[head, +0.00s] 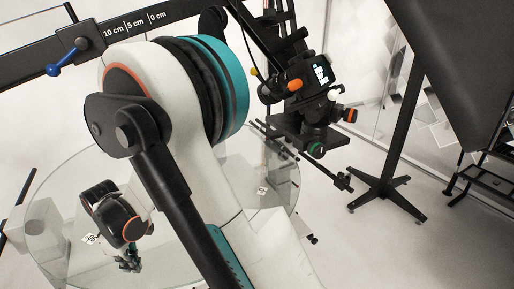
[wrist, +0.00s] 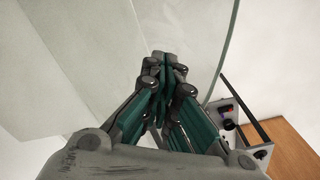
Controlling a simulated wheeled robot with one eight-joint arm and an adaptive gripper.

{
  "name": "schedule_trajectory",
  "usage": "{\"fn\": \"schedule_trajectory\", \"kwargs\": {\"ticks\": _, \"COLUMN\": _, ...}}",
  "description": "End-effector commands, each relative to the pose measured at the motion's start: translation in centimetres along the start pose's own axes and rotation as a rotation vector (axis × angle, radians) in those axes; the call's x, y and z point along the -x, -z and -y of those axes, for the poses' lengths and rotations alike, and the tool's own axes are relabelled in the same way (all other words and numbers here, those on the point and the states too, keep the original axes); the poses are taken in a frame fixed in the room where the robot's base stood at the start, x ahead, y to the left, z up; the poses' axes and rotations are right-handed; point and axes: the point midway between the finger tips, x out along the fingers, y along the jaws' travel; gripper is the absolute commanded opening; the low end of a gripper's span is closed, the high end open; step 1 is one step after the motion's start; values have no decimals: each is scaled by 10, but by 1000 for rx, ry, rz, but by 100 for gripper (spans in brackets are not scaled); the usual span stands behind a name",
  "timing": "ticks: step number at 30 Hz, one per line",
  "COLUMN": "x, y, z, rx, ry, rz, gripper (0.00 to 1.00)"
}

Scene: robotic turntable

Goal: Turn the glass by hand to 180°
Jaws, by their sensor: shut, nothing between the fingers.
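The round glass (head: 60,180) is a large clear disc at the lower left of the head view, partly hidden behind my arm. Small white marker labels show at its left (head: 90,239) and its right (head: 262,190); their text is too small to read surely. My gripper (head: 130,264) is over the left front part of the disc. In the wrist view my gripper (wrist: 167,60) is shut, fingertips together and empty. The glass's green edge (wrist: 229,45) curves past to the right of the fingertips. Whether the fingertips touch the glass I cannot tell.
A camera on a mount (head: 312,90) hangs at the upper middle, beside a black rail (head: 75,50) with a scale. A black stand (head: 385,185) is on the right floor. In the wrist view a control box (wrist: 232,122) sits by a wooden surface (wrist: 298,150).

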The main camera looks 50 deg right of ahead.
Motion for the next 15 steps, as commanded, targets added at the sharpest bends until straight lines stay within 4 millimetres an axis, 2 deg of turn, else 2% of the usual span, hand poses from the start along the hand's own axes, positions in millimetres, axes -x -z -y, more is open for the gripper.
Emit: {"fn": "schedule_trajectory", "kwargs": {"ticks": 15, "x": -2, "y": 17, "z": 1, "rx": 0, "ry": 0, "rz": 0, "gripper": 0}}
